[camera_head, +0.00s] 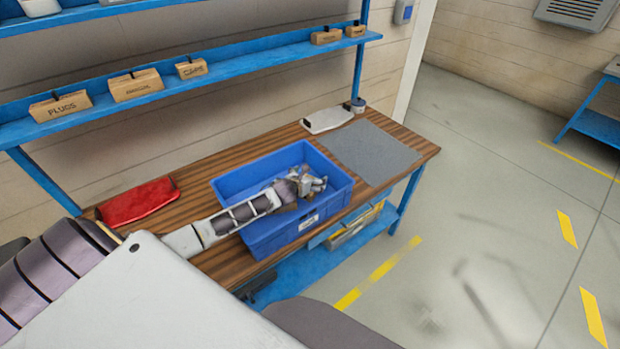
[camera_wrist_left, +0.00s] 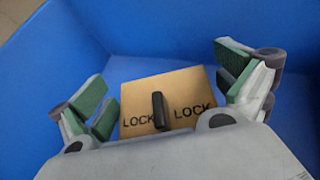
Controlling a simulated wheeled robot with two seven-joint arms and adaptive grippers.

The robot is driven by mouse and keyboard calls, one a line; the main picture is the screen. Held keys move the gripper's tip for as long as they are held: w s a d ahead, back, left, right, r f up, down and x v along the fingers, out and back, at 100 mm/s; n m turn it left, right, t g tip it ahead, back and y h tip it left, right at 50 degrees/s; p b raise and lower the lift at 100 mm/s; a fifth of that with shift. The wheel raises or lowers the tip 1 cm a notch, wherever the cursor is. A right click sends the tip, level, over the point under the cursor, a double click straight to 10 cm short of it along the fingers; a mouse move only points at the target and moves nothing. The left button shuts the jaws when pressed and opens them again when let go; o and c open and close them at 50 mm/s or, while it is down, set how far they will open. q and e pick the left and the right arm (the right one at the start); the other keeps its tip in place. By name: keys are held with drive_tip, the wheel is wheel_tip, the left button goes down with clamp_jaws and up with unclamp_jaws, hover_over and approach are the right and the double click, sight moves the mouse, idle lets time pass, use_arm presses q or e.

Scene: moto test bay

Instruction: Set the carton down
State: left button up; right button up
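The carton (camera_wrist_left: 168,100) is a small brown box marked LOCK on both sides of a black strip or tab. In the left wrist view it lies inside the blue crate (camera_wrist_left: 145,30), between my left gripper's fingers. My left gripper (camera_wrist_left: 162,82) has its green-padded fingers spread apart, with a gap at the carton's right side and a narrower one at its left. In the head view my left gripper (camera_head: 308,184) reaches down into the blue crate (camera_head: 262,243) on the bench. The carton cannot be made out there. My right gripper is not in view.
The wooden bench (camera_head: 415,146) also holds a red object (camera_head: 139,201), a white tray (camera_head: 328,120), a small pot (camera_head: 358,105) and a bare grey mat (camera_head: 370,152) right of the crate. Blue shelves (camera_head: 230,67) with labelled boxes, one marked PLUGS (camera_head: 61,106), run above the back edge.

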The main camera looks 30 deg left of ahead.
use_arm(q)
drive_tip(key=shift+s+r, duration=0.1)
drive_tip(key=shift+r, duration=0.05)
drive_tip(key=v, duration=1.1)
drive_tip(key=shift+s, duration=0.35)
idle(0.5)
drive_tip(key=shift+d+r, duration=0.1)
drive_tip(key=shift+r, duration=0.1)
